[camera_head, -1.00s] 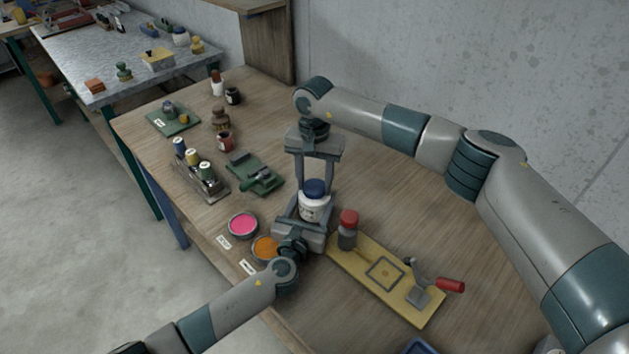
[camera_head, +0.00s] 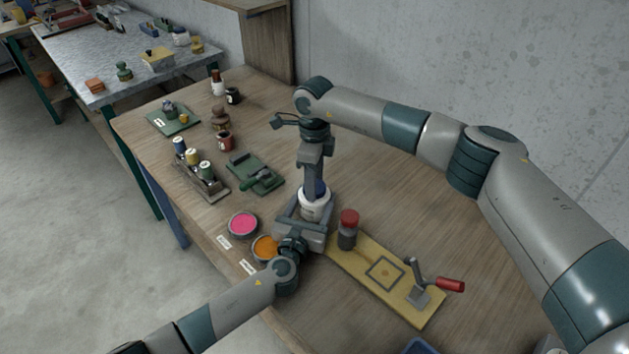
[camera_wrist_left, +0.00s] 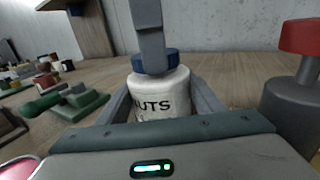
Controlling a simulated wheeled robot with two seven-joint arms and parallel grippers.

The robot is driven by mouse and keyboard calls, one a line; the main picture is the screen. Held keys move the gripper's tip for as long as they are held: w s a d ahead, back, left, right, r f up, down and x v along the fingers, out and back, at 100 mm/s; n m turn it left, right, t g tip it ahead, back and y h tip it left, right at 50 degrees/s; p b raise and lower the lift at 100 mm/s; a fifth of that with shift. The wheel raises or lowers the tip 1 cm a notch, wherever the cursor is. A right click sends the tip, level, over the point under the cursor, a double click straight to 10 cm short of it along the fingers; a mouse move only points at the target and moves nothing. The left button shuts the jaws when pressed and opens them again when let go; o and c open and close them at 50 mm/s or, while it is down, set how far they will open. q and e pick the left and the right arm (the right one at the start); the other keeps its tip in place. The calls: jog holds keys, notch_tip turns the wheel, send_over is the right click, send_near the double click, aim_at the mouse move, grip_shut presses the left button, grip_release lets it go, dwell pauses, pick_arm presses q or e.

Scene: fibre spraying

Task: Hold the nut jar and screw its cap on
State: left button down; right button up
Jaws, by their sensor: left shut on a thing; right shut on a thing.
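The nut jar (camera_head: 312,206) is white, lettered "UTS" in the left wrist view (camera_wrist_left: 160,98), and stands upright on the table. My left gripper (camera_head: 303,214) is shut on the jar body, one finger at each side. The dark blue cap (camera_head: 321,187) sits on top of the jar; it also shows in the left wrist view (camera_wrist_left: 158,62). My right gripper (camera_head: 318,180) comes down from above and is shut on the cap. Its fingers hide much of the cap in the head view, and one finger stands in front of it in the left wrist view.
Pink (camera_head: 242,224) and orange (camera_head: 264,247) tubs are at front left. A thread rack (camera_head: 209,186) and green device (camera_head: 257,178) stand left.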

pick_arm(q)
jog(key=shift+d, duration=0.1)
pick_arm(e)
jog(key=m, duration=0.7)
jog(key=shift+m, duration=0.3)
jog(key=m, duration=0.4)
jog(key=shift+m, duration=0.3)
jog(key=m, duration=0.4)
jog(key=shift+w, duration=0.1)
jog(key=o, duration=1.2)
jog(key=shift+o, duration=0.2)
notch_tip(320, 180, up, 12)
